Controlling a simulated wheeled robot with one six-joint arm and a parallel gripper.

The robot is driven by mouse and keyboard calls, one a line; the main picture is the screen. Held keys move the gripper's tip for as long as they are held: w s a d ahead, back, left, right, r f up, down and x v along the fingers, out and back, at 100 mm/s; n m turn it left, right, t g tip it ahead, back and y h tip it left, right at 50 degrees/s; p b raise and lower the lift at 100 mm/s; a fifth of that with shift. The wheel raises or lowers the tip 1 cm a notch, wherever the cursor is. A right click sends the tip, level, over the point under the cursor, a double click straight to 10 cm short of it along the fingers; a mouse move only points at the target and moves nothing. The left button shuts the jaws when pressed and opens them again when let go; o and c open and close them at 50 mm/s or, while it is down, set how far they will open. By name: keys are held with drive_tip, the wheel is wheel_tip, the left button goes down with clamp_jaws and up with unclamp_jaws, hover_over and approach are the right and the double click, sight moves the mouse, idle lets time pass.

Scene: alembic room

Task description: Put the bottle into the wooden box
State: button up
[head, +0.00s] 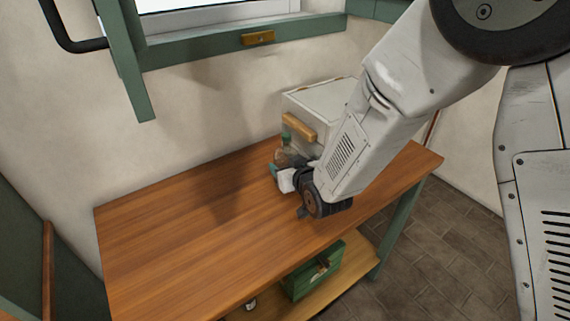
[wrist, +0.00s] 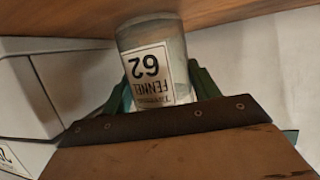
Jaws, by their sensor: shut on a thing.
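The bottle (head: 285,157) is clear glass with a greenish top in the head view, standing roughly upright at the table's back edge. In the wrist view the bottle (wrist: 152,60) appears upside down, with a white label reading 62. My gripper (head: 281,172) is shut on it; its green fingers flank the bottle in the wrist view (wrist: 160,88). Whether the base touches the table is unclear.
A white box (head: 322,99) with a wooden handle stands on the wooden table (head: 170,235), just behind the bottle. The table's left half is clear. A small object (head: 251,304) sits on the lower shelf (head: 345,275). A green-framed window is above.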

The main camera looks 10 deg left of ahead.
drive_tip(key=o, duration=1.4)
drive_tip(key=shift+f, duration=0.1)
drive_tip(key=shift+s+d+r, duration=0.1)
drive_tip(key=shift+s+r, duration=0.05)
drive_tip(key=shift+r, duration=0.1)
drive_tip(key=v, duration=1.1)
drive_tip(key=shift+s+d, duration=0.2)
drive_tip(key=shift+s, duration=0.05)
drive_tip(key=shift+r, duration=0.1)
